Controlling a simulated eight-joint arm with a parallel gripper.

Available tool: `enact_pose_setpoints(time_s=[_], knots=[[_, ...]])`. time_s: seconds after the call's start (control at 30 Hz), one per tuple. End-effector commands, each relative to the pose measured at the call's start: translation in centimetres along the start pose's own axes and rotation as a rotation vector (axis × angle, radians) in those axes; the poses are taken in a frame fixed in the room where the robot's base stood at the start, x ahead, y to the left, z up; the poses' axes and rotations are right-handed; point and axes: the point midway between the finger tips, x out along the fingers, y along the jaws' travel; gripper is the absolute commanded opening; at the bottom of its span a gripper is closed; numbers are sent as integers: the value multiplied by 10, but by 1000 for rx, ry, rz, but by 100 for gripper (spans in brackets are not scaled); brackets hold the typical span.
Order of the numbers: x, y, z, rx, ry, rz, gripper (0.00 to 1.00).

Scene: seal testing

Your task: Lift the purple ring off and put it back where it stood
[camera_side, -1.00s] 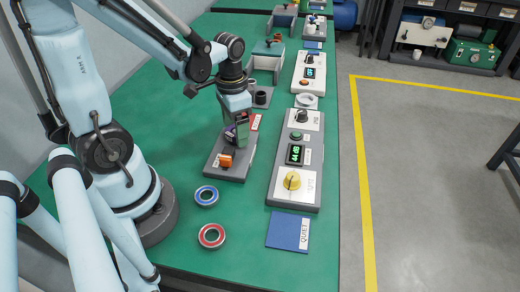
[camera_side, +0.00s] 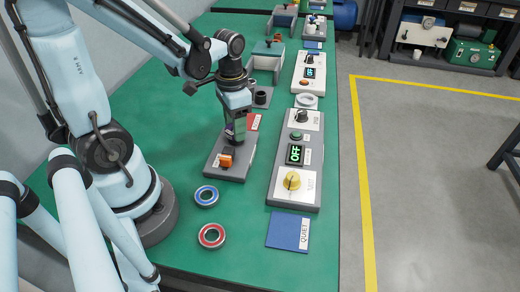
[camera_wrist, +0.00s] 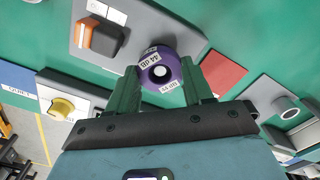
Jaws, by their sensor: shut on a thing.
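The purple ring (camera_wrist: 160,72), with white "44 dB" labels, sits between the green fingers of my gripper (camera_wrist: 165,82) in the wrist view. My gripper is shut on it. A light round centre shows in the ring's hole. In the side view my gripper (camera_side: 236,130) points down over the far part of a grey base plate (camera_side: 224,173), with only a bit of purple showing beside the fingers. I cannot tell whether the ring touches the plate. An orange knob (camera_side: 227,157) stands on the near part of the plate.
A blue ring (camera_side: 206,196) and a red ring (camera_side: 211,236) lie on the green bench. A grey panel (camera_side: 279,170) with a yellow knob (camera_side: 292,181) and a display reading OFF (camera_side: 295,154) stands to the right. A blue QUIET mat (camera_side: 281,231) lies in front.

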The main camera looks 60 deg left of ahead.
Motion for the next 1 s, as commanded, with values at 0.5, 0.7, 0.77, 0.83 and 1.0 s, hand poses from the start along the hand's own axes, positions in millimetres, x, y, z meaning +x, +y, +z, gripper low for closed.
enact_pose_setpoints(time_s=[0.5,0.7,0.77,0.83,1.0], knots=[[-56,37,6,11,0,0,7],[-80,77,12,9,0,0,6],[-86,86,13,9,0,0,6],[-92,95,15,6,0,0,6],[-100,110,17,3,0,0,6]])
